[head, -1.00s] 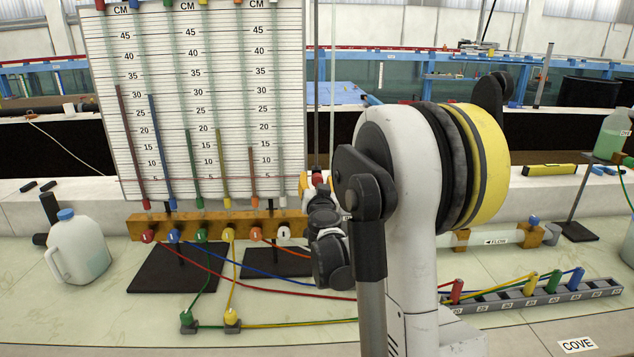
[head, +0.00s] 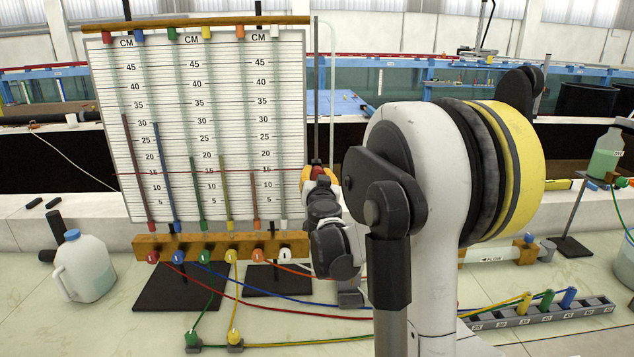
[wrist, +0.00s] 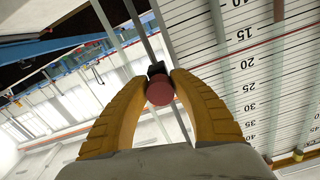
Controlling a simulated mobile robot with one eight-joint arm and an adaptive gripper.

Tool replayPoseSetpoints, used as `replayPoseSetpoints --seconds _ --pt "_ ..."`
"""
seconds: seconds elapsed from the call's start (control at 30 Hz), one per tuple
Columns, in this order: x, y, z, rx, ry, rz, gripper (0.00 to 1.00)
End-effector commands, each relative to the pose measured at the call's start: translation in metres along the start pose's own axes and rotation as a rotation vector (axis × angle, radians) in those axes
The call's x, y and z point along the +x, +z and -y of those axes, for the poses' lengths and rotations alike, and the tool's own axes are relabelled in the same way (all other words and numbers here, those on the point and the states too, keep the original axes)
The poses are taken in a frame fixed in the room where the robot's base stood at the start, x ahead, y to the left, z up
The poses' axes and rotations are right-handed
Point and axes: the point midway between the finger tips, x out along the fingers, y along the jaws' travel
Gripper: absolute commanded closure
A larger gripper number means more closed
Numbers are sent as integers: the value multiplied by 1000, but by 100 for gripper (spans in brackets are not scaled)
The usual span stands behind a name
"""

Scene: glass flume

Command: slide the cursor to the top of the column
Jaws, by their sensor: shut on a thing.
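The cursor's red knob (head: 317,172) sits on the upright column (head: 317,80) at the board's right edge. A thin red line (head: 210,171) runs level from it across the scales, near the 15 mark. My gripper (head: 317,180) is shut on the knob, its yellow fingers partly hidden by my wrist. In the wrist view the red knob (wrist: 160,92) is between the tips of the two yellow fingers (wrist: 160,80). The column stands clear above the knob in the head view, up to the board's top.
The white scale board (head: 215,110) with coloured tubes is left of the column, under a wooden top bar (head: 190,21). A wooden manifold (head: 205,245) with coloured hoses lies below. A jug (head: 84,268) stands at left, a green bottle (head: 606,152) at right.

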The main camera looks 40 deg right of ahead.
Motion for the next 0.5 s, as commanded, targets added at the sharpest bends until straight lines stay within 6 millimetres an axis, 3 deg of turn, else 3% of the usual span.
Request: replayPoseSetpoints --seconds 0.03,0.2,0.5 --pt "0 -26 5 0 0 0 100" --pt "0 -73 15 0 0 0 100" --pt "0 -125 25 0 0 0 100"
